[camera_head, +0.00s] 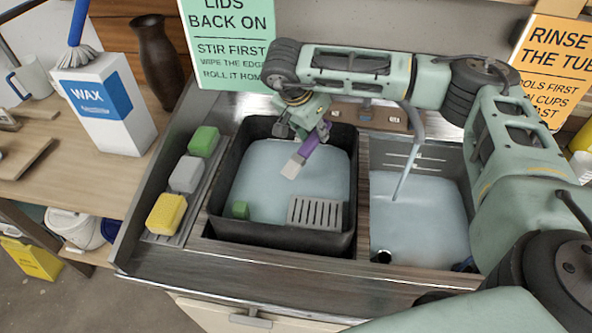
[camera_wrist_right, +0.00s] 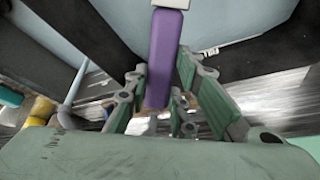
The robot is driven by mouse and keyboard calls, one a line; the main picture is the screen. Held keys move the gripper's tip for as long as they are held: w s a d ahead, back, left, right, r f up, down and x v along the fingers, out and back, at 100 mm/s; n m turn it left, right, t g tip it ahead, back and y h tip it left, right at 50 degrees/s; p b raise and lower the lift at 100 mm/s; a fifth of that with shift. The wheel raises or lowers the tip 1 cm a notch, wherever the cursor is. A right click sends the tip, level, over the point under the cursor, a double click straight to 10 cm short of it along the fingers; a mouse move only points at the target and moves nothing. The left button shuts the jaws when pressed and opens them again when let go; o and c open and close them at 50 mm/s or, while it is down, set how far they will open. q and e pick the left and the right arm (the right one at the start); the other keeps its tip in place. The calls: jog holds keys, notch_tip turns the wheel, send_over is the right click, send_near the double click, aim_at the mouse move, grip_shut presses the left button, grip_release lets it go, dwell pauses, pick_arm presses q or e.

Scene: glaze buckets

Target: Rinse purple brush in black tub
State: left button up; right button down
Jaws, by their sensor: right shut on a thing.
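The purple brush (camera_head: 310,143) is in my right gripper (camera_head: 305,126), over the far part of the black tub (camera_head: 213,226). Its pale head (camera_head: 292,167) points down and left, over or at the bluish water (camera_head: 260,185); I cannot tell whether it touches. In the right wrist view the purple handle (camera_wrist_right: 164,60) sits between the fingers of my right gripper (camera_wrist_right: 160,95). The tub also holds a grey slotted rack (camera_head: 316,213) and a small green block (camera_head: 240,210). My left gripper is not in view.
Green (camera_head: 204,141), grey (camera_head: 186,174) and yellow (camera_head: 166,214) sponges lie left of the tub. A sink basin (camera_head: 415,225) with running water from a tap (camera_head: 415,125) is on the right.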

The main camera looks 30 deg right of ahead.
jog(key=shift+r+p, duration=2.2)
jog(key=shift+r, duration=1.6)
